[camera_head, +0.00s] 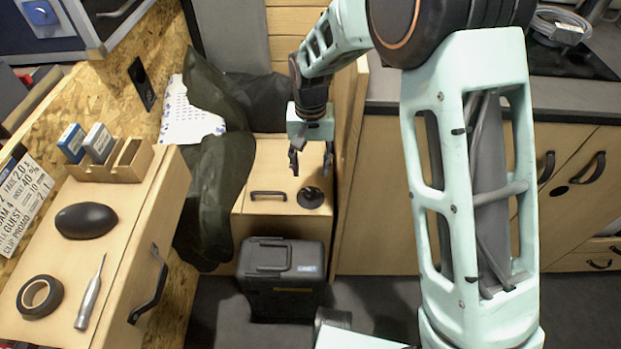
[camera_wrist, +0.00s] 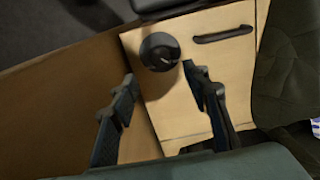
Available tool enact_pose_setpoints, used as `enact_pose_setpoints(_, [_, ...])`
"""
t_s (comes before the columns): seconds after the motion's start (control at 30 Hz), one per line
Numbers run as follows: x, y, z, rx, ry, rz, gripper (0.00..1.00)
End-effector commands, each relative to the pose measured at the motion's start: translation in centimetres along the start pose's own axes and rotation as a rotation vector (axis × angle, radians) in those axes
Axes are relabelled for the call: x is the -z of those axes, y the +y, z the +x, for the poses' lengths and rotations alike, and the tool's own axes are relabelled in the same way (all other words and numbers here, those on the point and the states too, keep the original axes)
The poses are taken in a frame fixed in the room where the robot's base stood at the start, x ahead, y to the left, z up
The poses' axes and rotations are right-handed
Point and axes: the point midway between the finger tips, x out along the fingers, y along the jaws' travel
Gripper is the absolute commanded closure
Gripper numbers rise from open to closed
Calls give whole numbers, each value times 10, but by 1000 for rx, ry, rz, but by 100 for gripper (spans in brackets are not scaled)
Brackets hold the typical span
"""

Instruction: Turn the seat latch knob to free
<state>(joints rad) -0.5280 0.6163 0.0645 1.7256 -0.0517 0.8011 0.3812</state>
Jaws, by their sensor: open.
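The seat latch knob (camera_head: 311,197) is a round black knob on the light wooden seat box (camera_head: 262,213), to the right of a black handle. In the wrist view the knob (camera_wrist: 159,52) lies just beyond my fingertips, roughly between their lines. A small light mark shows on its face; I cannot read its setting. My gripper (camera_head: 310,165) is above the knob in the head view, pointing down, with its fingers apart and empty. In the wrist view my gripper (camera_wrist: 158,73) shows both fingers spread, with a clear gap between them and the knob not touched.
A black handle (camera_wrist: 222,34) sits beside the knob. A dark green cloth (camera_head: 215,180) drapes left of the box. A black case (camera_head: 281,277) stands on the floor in front. A wooden panel (camera_head: 349,150) rises close on the right of my gripper.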

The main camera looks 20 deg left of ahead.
Motion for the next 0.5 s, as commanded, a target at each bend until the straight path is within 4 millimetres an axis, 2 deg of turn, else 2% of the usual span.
enact_pose_setpoints(0.03, [1, 0, -9, 1, 4, 0, 57])
enact_pose_setpoints(0.2, [0, 0, -25, 0, 1, 0, 57])
enact_pose_setpoints(0.5, [0, 0, -29, 0, 0, -1, 57])
